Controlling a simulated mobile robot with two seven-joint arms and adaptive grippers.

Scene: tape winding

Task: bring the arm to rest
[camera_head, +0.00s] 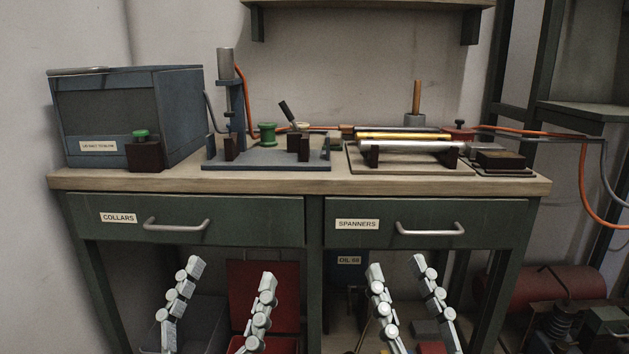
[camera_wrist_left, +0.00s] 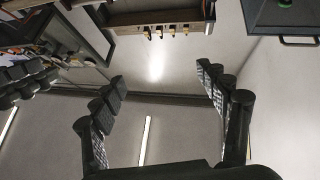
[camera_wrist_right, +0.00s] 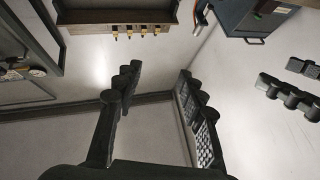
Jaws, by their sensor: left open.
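My left gripper (camera_head: 231,271) is low in the head view, in front of the bench. Its two fingers stand apart with nothing between them; the left wrist view shows the same open gap (camera_wrist_left: 162,75). My right gripper (camera_head: 398,267) is at a similar height to the right, in front of the bench. Its fingers are also apart and empty, as the right wrist view shows (camera_wrist_right: 159,72). Both grippers point upward in the head view, below the bench top and apart from each other. Neither visibly touches anything.
The bench (camera_head: 315,181) carries a blue-grey cabinet (camera_head: 180,115), a winding fixture with a green spool (camera_head: 267,134), and a stand with brass and silver rods (camera_head: 410,145). Below are the COLLARS drawer (camera_head: 260,220) and SPANNERS drawer (camera_head: 480,222), both closed. A shelf (camera_head: 365,4) hangs above.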

